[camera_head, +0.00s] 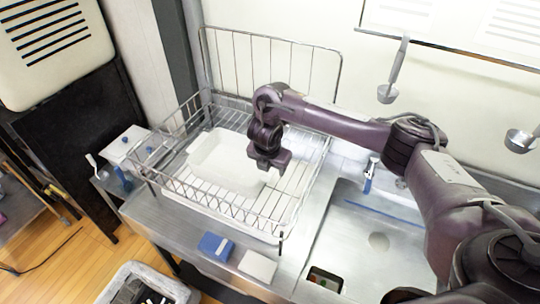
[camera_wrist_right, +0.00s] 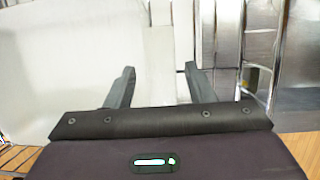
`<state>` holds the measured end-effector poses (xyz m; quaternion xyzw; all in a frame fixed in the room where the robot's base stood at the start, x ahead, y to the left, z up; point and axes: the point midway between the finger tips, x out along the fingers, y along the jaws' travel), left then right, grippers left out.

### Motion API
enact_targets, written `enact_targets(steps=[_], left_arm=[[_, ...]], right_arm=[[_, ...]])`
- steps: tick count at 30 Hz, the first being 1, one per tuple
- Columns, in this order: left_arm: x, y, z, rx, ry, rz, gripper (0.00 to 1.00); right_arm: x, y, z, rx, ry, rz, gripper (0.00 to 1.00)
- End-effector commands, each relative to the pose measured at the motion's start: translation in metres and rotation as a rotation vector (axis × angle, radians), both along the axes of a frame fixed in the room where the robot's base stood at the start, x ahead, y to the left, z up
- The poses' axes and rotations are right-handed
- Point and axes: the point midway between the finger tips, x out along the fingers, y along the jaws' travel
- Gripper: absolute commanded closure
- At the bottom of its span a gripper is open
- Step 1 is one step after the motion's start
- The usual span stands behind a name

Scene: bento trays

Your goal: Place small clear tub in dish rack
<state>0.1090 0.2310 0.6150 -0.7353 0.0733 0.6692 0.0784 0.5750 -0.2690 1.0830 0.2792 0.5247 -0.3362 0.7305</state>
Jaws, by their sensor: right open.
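The small clear tub (camera_head: 226,160), whitish and see-through, lies inside the wire dish rack (camera_head: 172,184) on the steel counter. In the right wrist view the pale tub (camera_wrist_right: 60,70) fills the left side. My right gripper (camera_head: 268,167) is over the rack at the tub's right edge, pointing down. In the right wrist view its two fingers (camera_wrist_right: 157,82) are apart, with no object clearly held between them. Whether a finger touches the tub cannot be told. My left gripper is not in view.
A steel sink (camera_head: 375,245) with a tap (camera_head: 370,172) is right of the rack. A blue sponge (camera_head: 216,246) and a white block (camera_head: 257,266) lie on the counter's front edge. Ladles (camera_head: 388,92) hang at the back wall. A grey bin (camera_head: 150,282) stands below.

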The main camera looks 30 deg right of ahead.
Motion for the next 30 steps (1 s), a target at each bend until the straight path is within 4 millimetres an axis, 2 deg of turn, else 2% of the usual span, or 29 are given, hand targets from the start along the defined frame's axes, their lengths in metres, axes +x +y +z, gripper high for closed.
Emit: enact_targets(steps=[21, 30], left_arm=[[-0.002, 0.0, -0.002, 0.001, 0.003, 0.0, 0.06], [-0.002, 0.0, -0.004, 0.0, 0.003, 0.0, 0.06]], right_arm=[[-0.02, 0.016, 0.088, -0.003, -0.002, -0.001, 0.51], [-0.026, 0.021, 0.106, -0.002, 0.003, -0.001, 0.51]])
